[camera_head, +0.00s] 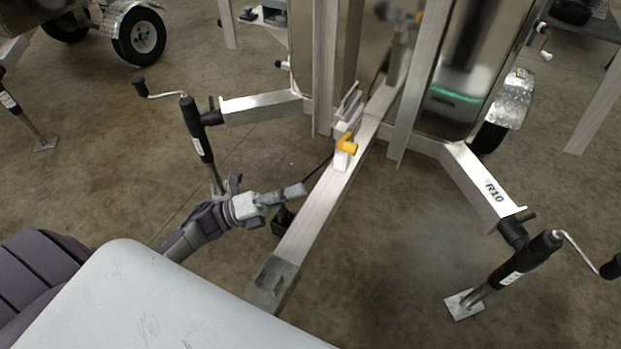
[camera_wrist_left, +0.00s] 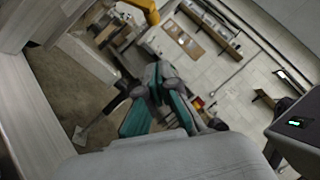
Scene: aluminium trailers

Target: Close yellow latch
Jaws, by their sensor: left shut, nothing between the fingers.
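The yellow latch (camera_head: 347,145) sits on a small bracket on top of the trailer's aluminium tongue beam (camera_head: 325,205). A yellow part, which looks like the latch, shows at the top of the left wrist view (camera_wrist_left: 148,10). My left gripper (camera_head: 300,189) is shut and empty. It is beside the beam on its left, nearer to me than the latch and apart from it. In the left wrist view the gripper's fingers (camera_wrist_left: 160,112) show green pads. My right gripper is not in view.
A jack with a crank handle (camera_head: 196,130) stands close behind my left arm. Another jack (camera_head: 530,260) stands at the right. A black part (camera_head: 283,221) hangs at the beam's left side near the gripper. Tall metal posts (camera_head: 325,60) rise behind the latch.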

